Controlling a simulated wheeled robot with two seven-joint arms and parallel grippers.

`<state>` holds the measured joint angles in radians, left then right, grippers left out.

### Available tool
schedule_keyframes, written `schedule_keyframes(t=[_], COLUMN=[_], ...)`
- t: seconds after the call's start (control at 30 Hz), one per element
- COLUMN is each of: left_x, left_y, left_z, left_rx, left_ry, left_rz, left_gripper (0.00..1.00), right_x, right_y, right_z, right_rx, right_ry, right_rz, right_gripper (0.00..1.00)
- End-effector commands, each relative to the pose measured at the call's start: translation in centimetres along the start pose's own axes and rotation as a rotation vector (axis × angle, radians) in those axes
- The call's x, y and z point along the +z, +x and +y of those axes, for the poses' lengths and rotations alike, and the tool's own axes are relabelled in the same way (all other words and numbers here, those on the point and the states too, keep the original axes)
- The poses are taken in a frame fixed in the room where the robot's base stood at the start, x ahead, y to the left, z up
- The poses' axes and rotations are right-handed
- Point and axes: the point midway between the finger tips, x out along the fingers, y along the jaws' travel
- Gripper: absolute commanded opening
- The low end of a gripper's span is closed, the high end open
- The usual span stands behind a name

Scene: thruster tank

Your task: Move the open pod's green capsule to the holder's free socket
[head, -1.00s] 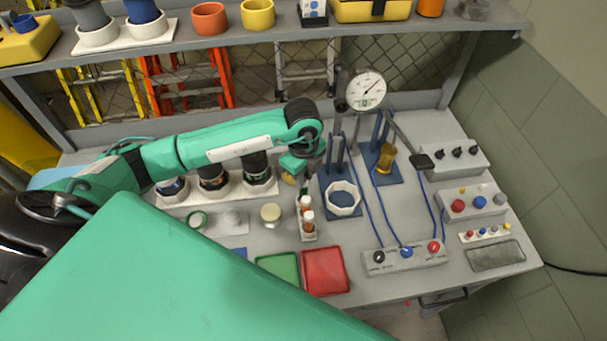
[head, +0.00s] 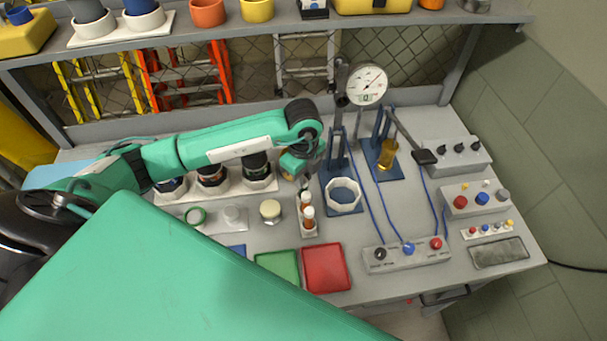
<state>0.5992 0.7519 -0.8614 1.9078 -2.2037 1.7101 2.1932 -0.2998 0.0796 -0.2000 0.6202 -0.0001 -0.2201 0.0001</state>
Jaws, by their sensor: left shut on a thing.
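The likely holder is a narrow white rack (head: 309,231) with brown-orange, white-capped vials (head: 307,213) standing in it. My left gripper (head: 304,183) is above the rack's back end, fingers pointing down. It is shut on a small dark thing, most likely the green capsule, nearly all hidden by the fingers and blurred. I cannot tell whether it touches the rack's back socket, which is also hidden. My right gripper is not in view.
A white octagonal ring (head: 343,196) stands just right of the rack. Green (head: 277,268) and red (head: 325,268) trays lie in front. A dial gauge (head: 367,85) and a blue-cabled control box (head: 406,254) are to the right. A round pale jar (head: 270,210) sits left of the rack.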

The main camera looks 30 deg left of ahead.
Motion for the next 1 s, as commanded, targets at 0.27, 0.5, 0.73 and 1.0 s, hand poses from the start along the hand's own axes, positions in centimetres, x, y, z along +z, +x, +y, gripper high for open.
schedule_keyframes(t=[0.27, 0.5, 0.73, 1.0], left_x=[0.0, 0.0, 0.0, 0.0], left_y=[0.0, -0.1, -0.2, -4.1], left_z=[0.0, 0.0, -0.1, -0.2], left_rx=[0.000, 0.000, -0.001, -0.007], left_ry=[0.000, 0.000, 0.000, 0.001], left_rz=[0.000, 0.000, 0.000, 0.000], left_gripper=[0.00, 0.47, 0.47, 0.47], right_x=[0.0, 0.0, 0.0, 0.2], right_y=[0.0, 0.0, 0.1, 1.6], right_z=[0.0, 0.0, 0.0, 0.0], right_rx=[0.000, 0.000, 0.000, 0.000], right_ry=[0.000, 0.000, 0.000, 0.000], right_rz=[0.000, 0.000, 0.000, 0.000], right_gripper=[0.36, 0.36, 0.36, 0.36])
